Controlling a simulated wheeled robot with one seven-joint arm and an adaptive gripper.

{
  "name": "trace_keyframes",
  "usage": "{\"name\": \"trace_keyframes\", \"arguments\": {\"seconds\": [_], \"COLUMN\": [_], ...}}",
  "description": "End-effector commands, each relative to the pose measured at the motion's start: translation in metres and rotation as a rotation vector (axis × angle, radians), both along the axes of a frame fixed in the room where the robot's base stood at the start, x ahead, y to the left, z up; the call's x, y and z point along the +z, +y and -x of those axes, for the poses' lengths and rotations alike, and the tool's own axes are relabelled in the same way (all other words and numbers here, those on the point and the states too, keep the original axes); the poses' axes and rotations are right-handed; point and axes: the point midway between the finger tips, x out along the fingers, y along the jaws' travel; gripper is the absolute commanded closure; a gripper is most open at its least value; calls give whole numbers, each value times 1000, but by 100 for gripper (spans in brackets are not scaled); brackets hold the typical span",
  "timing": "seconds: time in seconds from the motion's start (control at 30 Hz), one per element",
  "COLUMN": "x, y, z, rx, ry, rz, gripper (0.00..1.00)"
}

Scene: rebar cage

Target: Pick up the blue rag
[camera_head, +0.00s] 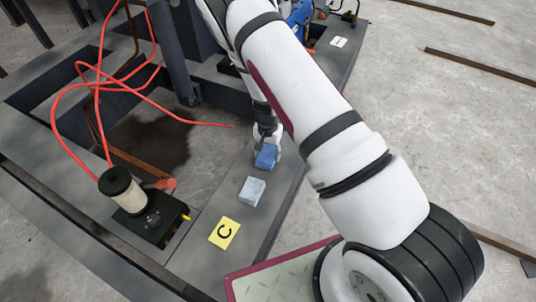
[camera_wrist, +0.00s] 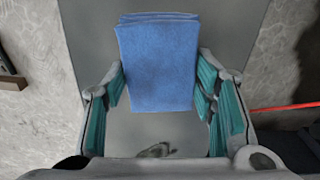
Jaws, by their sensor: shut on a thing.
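The blue rag (camera_head: 266,158) is a folded cloth block on the grey steel beam in the head view. My gripper (camera_head: 267,147) reaches down over it from above. In the wrist view the blue rag (camera_wrist: 157,65) fills the space between the two teal-padded fingers of my gripper (camera_wrist: 160,88), and they are shut on it. Whether the rag touches the beam or is just above it, I cannot tell.
A black-topped spool (camera_head: 122,187) with red cable stands on a black box (camera_head: 150,217) to the left. Concrete floor is at right.

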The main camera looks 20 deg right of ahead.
Motion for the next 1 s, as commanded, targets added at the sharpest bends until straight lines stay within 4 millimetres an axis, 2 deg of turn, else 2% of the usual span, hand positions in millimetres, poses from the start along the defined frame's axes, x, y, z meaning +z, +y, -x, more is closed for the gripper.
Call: {"name": "trace_keyframes", "arguments": {"seconds": [0.03, 0.3, 0.5, 0.7, 1.0], "x": [7, 9, 11, 13, 17], "y": [-1, -9, -13, -17, -21], "z": [6, 60, 91, 120, 151], "rx": [-4, -6, -6, -4, -1], "ry": [2, 2, 3, 4, 2], "rz": [-2, -3, -3, -1, 1], "gripper": [76, 76, 76, 76, 76]}}
